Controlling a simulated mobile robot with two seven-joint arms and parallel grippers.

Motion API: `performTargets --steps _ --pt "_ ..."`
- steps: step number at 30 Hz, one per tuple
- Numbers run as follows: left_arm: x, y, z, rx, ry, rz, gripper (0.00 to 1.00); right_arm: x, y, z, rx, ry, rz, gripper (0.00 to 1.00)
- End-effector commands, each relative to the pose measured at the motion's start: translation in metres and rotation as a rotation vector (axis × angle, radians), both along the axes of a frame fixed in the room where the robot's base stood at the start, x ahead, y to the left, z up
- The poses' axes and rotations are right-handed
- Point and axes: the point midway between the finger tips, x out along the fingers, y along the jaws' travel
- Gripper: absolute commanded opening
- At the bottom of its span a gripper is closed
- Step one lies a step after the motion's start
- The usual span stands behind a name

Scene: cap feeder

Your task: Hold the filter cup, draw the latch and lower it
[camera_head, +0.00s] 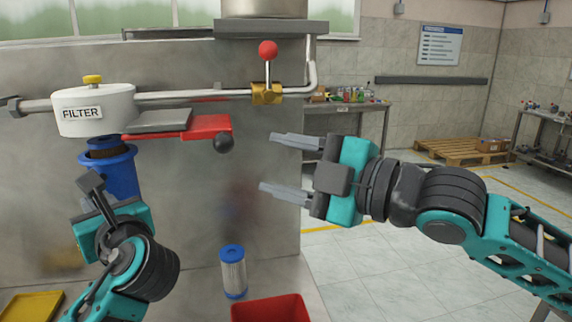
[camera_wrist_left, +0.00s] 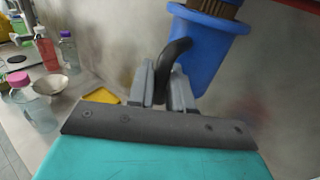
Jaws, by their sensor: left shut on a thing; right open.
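The blue filter cup (camera_head: 122,178) hangs upright below the white filter head (camera_head: 95,112), its rim a little under the head. A dark, blue-capped cartridge (camera_head: 106,146) stands out of its top; its brownish side shows in the left wrist view (camera_wrist_left: 218,8). My left gripper (camera_head: 92,187) is shut on the cup's black curved handle (camera_wrist_left: 172,58). The latch (camera_head: 205,127) is a red plate with a black knob (camera_head: 223,143), right of the head. My right gripper (camera_head: 266,163) is open and empty, right of the knob, fingers pointing left.
A red-knobbed brass valve (camera_head: 267,93) sits on the pipe above my right gripper. A white cartridge with a blue cap (camera_head: 233,272) stands below, near a red bin (camera_head: 270,309) and a yellow tray (camera_head: 32,306). Bottles (camera_wrist_left: 45,48) and a bowl (camera_wrist_left: 50,85) stand left in the wrist view.

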Motion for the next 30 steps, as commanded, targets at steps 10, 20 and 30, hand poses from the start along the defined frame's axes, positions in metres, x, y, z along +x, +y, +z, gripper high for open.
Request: performTargets --steps 10,20,30 --pt "-0.002 0.0 0.001 0.002 -0.003 0.0 0.0 0.0 0.0 0.002 0.0 0.0 0.0 0.56" --pt "-0.027 -0.006 -0.001 0.0 -0.003 -0.001 0.0 0.0 0.0 0.015 0.0 0.0 0.0 0.56" --pt "-0.054 -0.013 -0.005 0.001 -0.004 -0.001 0.0 0.0 0.0 0.013 0.0 0.0 0.0 0.56"
